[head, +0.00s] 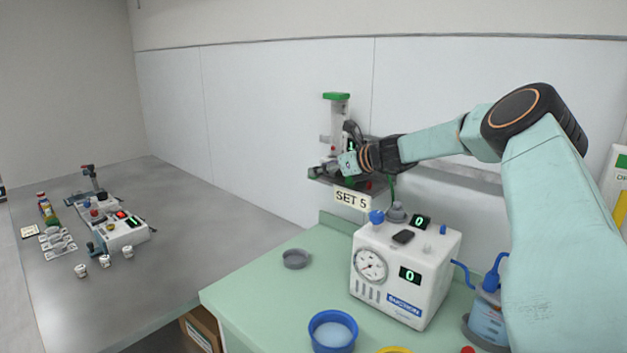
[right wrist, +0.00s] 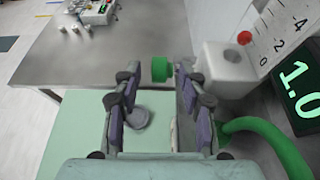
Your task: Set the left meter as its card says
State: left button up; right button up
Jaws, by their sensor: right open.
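The left meter (head: 338,110) is on the wall rail, an upright clear tube with a green top. Its card (head: 351,199) below reads "SET 5". In the right wrist view its scale (right wrist: 284,28) shows 0, 2 and 4, with a red part beside it. A lit display (right wrist: 298,90) reads 1.0. A green knob (right wrist: 160,69) sticks out from the white body. My right gripper (head: 349,164) is at the meter, open, with the knob between its fingers in the wrist view (right wrist: 157,82). I cannot tell whether they touch it. My left gripper is not in view.
A white suction unit (head: 404,268) with a gauge and displays reading 0 stands on the green bench (head: 265,292) below. A grey dish (head: 295,259) and a blue bowl (head: 333,332) are beside it. A green hose (right wrist: 270,140) curves near the gripper. A grey table (head: 170,200) is left.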

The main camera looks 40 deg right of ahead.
jog(key=shift+b+x, duration=0.7)
jog(key=shift+x, duration=1.1)
jog(key=shift+w, duration=0.2)
jog(key=shift+a, duration=0.1)
jog(key=shift+s, duration=0.1)
jog(key=shift+c, duration=0.7)
grip_shut()
